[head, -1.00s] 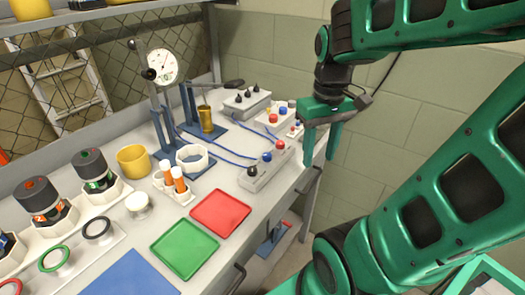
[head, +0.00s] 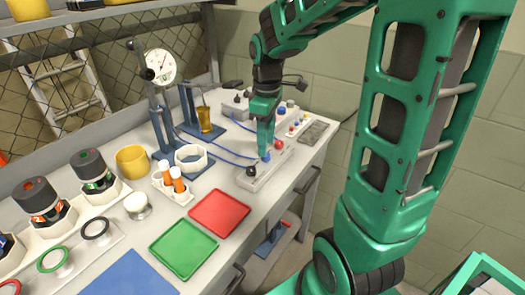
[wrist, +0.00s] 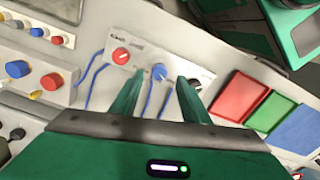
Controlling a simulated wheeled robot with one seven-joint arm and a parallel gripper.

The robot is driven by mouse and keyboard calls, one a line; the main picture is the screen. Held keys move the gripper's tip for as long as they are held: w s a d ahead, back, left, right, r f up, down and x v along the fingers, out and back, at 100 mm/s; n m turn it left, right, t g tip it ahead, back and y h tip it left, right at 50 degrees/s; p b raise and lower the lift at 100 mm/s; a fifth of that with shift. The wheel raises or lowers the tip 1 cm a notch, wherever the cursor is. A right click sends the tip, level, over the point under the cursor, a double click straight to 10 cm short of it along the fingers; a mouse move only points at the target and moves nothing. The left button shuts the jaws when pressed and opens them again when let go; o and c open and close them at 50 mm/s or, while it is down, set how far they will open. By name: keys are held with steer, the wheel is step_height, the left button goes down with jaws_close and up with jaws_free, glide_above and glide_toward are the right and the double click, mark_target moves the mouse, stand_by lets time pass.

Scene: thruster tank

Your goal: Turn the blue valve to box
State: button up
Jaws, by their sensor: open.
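The blue valve (head: 266,157) is a small round knob on a grey manifold block (head: 262,177) near the bench's front edge. In the wrist view the blue valve (wrist: 159,72) shows just ahead of the gap between my fingertips. My gripper (head: 264,152) points down at it from above and is open, with one finger on each side in the wrist view (wrist: 156,82). I cannot tell whether the fingers touch the knob. A red knob (wrist: 121,56) sits beside it on the same block. My gripper partly hides the blue valve in the head view.
A black knob (head: 251,171) sits at the block's near end. Blue hoses (head: 222,154) run from it across the bench. More knob blocks (wrist: 40,75) stand behind. Red (head: 219,213) and green (head: 183,248) trays lie in front. A gauge stand (head: 160,67) rises at left.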

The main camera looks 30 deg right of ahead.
steer(key=shift+f, duration=1.85)
steer(key=shift+c, duration=0.7)
steer(key=c, duration=0.9)
steer(key=shift+a, duration=0.3)
steer(key=shift+d, duration=0.2)
